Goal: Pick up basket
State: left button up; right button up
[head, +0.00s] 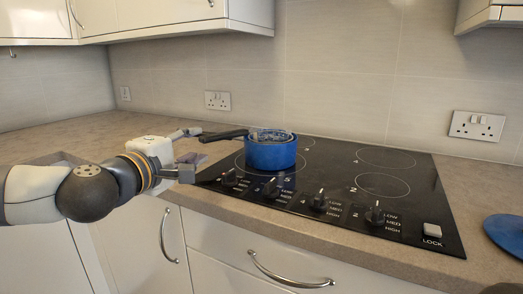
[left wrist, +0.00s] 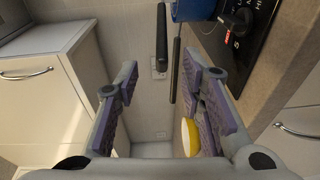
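A dark handle (head: 225,135) reaches left from the pot toward my left gripper (head: 186,153). In the left wrist view, the blue pot (left wrist: 192,9) is cut off at the top, and two dark handles (left wrist: 162,38) point down between my left gripper's fingers (left wrist: 168,80). These fingers are spread apart and hold nothing. I cannot tell which handle is the basket's. My right gripper is not clearly visible.
The hob (head: 345,170) has a row of knobs along its front. A blue round thing (head: 507,232) lies on the counter at right. A yellow object (left wrist: 190,136) shows by the right finger. White wall cabinets (head: 170,18) hang above. Counter left of the hob is mostly clear.

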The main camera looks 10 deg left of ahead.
aim_at(209, 140)
pick_arm(q)
jog(key=x, duration=0.9)
jog(key=shift+s+d+f, duration=0.1)
jog(key=shift+d+f, duration=0.05)
jog(key=shift+d, duration=0.1)
grip_shut()
